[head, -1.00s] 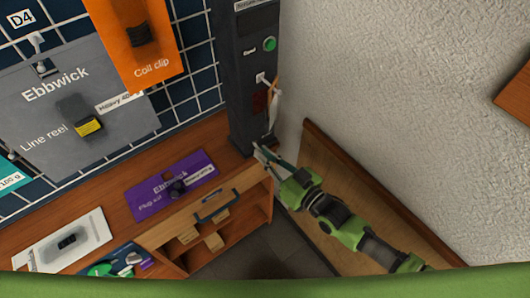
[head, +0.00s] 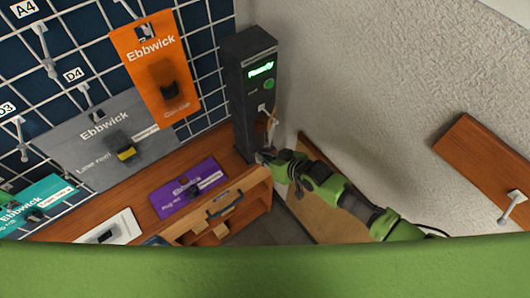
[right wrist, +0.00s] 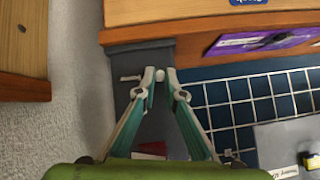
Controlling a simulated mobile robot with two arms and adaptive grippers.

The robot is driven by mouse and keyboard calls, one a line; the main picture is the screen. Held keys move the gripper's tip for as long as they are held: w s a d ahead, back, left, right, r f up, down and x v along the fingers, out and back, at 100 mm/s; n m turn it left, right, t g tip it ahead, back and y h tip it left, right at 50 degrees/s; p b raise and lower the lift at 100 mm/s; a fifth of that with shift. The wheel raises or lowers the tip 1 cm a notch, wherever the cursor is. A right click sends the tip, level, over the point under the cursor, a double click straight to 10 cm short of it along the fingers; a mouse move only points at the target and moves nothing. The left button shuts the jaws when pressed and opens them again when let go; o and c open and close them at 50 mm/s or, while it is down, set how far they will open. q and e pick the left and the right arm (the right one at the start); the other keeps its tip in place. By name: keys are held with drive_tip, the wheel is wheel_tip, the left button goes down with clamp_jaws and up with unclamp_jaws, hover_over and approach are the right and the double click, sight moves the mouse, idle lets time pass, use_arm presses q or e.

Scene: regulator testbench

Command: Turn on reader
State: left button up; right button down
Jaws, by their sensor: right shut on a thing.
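The reader is a tall dark grey post (head: 240,125) at the end of the wooden bench. Its lit green display (head: 261,69) reads "Ready". Below the display are a round green button (head: 268,84) and a small white switch (head: 262,107). My right gripper (head: 260,157) is low at the post's foot. In the right wrist view, its fingertips (right wrist: 159,76) close around a small pale knob (right wrist: 160,74) in front of the grey post. What this knob belongs to is hard to tell. My left gripper is not in view.
A wire grid wall holds an orange Coil clip card (head: 150,55) and a grey Line reel card (head: 100,140). A plain wall is at the right.

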drive_tip(key=shift+w+a+r+g+h+p, duration=0.15)
drive_tip(key=shift+r+g+h+p, duration=0.35)
drive_tip(key=shift+p, duration=0.45)
drive_tip(key=shift+f, duration=0.1)
drive_tip(key=c, duration=2.1)
unclamp_jaws()
drive_tip(key=shift+c, duration=0.2)
drive_tip(key=v, duration=1.2)
drive_tip(key=shift+w, duration=0.15)
